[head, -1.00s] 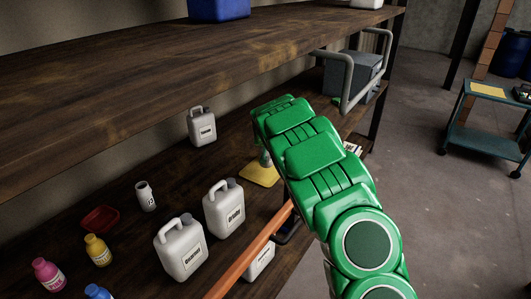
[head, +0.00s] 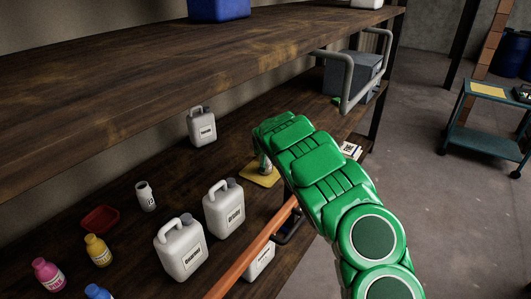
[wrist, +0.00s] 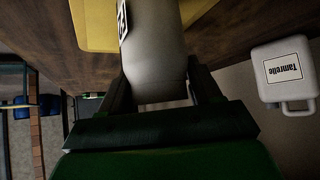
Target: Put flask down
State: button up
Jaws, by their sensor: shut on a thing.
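The flask (wrist: 158,52) is a pale grey cylinder with a black-and-white label at its edge in the wrist view. My gripper (wrist: 161,88) is shut on it, with one dark finger on each side. A yellow mat (wrist: 93,28) lies on the dark wooden shelf behind the flask in the wrist view. In the head view, the yellow mat (head: 262,179) shows below the end of my green arm, and a small grey part of the flask (head: 265,162) shows above it. My arm hides the rest. I cannot tell whether the flask touches the mat.
White jugs (head: 181,250) (head: 223,210) stand on the lower shelf, with another jug (head: 201,128) farther back. The upper shelf (head: 150,68) overhangs. A grey box (head: 358,72) stands beyond my arm.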

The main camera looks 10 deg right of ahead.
jog(key=shift+f, duration=0.1)
jog(key=o, duration=1.1)
jog(key=shift+o, duration=0.2)
jog(key=shift+v, duration=2.1)
jog(key=shift+s+a+r, duration=0.1)
jog(key=shift+s+r, duration=0.4)
jog(key=v, duration=0.6)
jog(key=shift+s+r, duration=0.15)
jog(key=shift+r, duration=0.05)
